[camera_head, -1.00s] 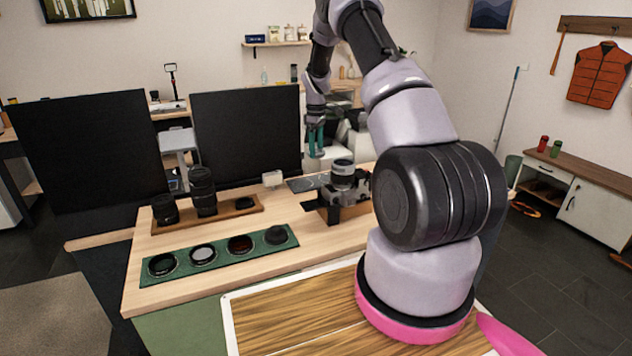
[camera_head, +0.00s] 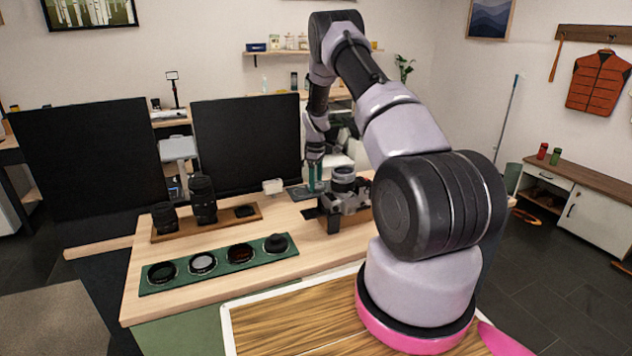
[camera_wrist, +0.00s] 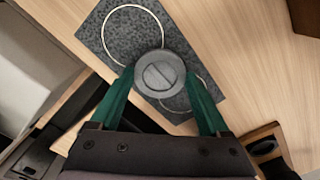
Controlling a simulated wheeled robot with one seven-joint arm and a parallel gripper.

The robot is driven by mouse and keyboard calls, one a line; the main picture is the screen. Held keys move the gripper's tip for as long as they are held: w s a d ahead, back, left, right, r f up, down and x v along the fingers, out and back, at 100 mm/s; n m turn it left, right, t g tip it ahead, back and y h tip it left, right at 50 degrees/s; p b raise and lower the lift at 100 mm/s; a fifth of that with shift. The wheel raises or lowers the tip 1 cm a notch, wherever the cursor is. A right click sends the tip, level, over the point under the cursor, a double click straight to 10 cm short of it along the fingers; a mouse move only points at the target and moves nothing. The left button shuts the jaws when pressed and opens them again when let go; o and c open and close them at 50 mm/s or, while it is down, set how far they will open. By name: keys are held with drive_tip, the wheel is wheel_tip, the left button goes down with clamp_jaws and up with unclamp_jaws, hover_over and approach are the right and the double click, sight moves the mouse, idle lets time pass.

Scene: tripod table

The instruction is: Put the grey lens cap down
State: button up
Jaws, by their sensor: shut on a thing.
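The grey lens cap (camera_wrist: 160,74) is a round disc with a raised bar across its face. My gripper (camera_wrist: 160,84) is shut on it, with the green fingers on either side. Below it in the wrist view is a dark grey speckled mat (camera_wrist: 98,30) with two pale rings. The cap overlaps the nearer ring and hides part of it; I cannot tell whether it touches the mat. In the head view my gripper (camera_head: 315,183) is low over the mat (camera_head: 298,194), just left of the camera. The cap cannot be made out there.
A camera (camera_head: 346,196) stands close to the right of my gripper. A small white box (camera_head: 272,187) is to the left. A wooden tray (camera_head: 228,223) holds lenses, and a green mat (camera_head: 215,274) holds several round filters and caps. Two dark panels stand behind the table.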

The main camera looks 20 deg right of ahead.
drive_tip(key=shift+f, duration=0.1)
drive_tip(key=o, duration=1.3)
wheel_tip(320, 180, up, 12)
wheel_tip(320, 180, up, 15)
drive_tip(key=m+t, duration=0.2)
drive_tip(key=m, duration=0.1)
hover_over(316, 184)
drive_tip(key=s+a, duration=0.4)
drive_tip(key=s, duration=0.1)
drive_tip(key=s+a+r+m+t, duration=0.1)
drive_tip(key=s+a+r+m, duration=0.2)
drive_tip(key=s+r, duration=0.7)
drive_tip(key=s+a+r+m+t, duration=0.1)
drive_tip(key=s+a+r+m, duration=0.1)
drive_tip(key=s, duration=0.7)
drive_tip(key=s+a+r+m+t+y, duration=0.1)
drive_tip(key=s+a+r+m, duration=0.1)
drive_tip(key=s, duration=0.7)
drive_tip(key=s+a+r+m+t+y, duration=0.1)
drive_tip(key=s+a+r+m+t, duration=0.1)
drive_tip(key=s, duration=0.7)
drive_tip(key=shift+a+r+m, duration=0.25)
drive_tip(key=shift+r+m, duration=0.45)
drive_tip(key=shift+m, duration=0.1)
drive_tip(key=shift+w, duration=0.1)
